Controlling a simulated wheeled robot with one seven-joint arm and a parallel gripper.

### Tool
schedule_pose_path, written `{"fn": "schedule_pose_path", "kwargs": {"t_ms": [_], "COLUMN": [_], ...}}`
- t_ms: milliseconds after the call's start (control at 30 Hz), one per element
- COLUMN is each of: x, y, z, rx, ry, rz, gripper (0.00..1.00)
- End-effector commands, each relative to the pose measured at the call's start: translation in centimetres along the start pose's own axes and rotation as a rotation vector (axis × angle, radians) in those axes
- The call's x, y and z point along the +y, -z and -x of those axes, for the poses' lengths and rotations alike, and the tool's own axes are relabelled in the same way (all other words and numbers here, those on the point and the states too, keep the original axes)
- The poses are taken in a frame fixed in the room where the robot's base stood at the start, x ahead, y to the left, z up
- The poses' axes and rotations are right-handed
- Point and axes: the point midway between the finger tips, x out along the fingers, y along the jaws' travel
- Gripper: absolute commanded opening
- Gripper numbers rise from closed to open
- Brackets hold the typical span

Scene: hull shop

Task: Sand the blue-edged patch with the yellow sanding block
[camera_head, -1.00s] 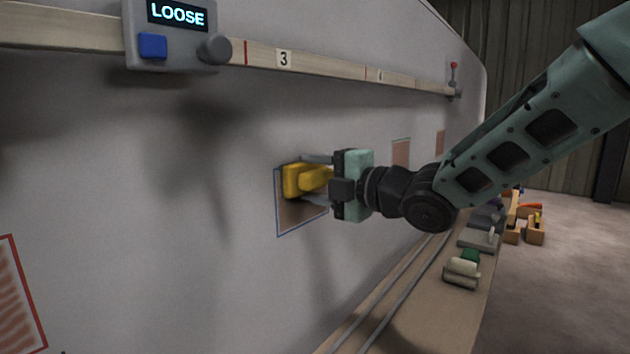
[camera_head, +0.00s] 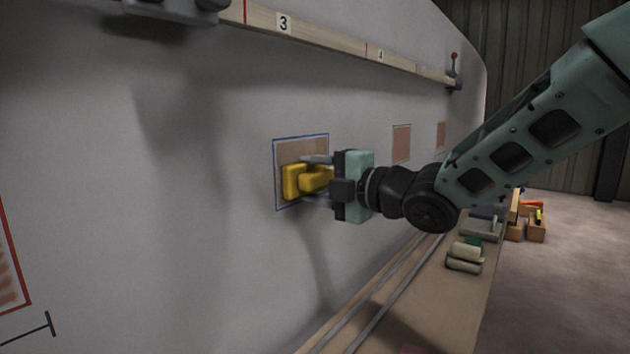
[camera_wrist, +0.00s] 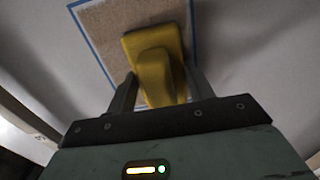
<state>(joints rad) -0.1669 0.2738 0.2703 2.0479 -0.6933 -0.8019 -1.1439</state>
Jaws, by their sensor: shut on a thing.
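The blue-edged patch (camera_head: 301,152) is a brown square with a blue outline on the grey hull wall, left of my arm. The yellow sanding block (camera_head: 291,182) is against the lower part of the patch, its flat face toward the wall. My gripper (camera_head: 318,177) is shut on the block's handle. The wrist view shows the yellow block (camera_wrist: 136,42) over the patch (camera_wrist: 104,22), with my gripper's fingers (camera_wrist: 157,90) on both sides of the handle. The block hides part of the patch; I cannot tell how firmly it presses.
A numbered wooden rail (camera_head: 335,42) runs along the wall above, with a grey box (camera_head: 172,8) at its upper left. A red-edged patch (camera_head: 12,265) is at far left. Two brown patches (camera_head: 401,144) lie farther along.

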Motion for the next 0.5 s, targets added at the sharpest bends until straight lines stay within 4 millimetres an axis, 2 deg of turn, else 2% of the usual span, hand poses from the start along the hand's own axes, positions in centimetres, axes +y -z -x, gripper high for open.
{"fn": "schedule_pose_path", "kwargs": {"t_ms": [33, 200, 500], "x": [-0.9, -2.1, -3.0], "y": [0.1, 0.0, 0.0], "z": [0.0, 0.0, 0.0], "rx": [0.001, 0.001, 0.0], "ry": [0.001, 0.0, 0.0], "rz": [0.0, 0.0, -0.001], "gripper": [0.32, 0.32, 0.32]}}
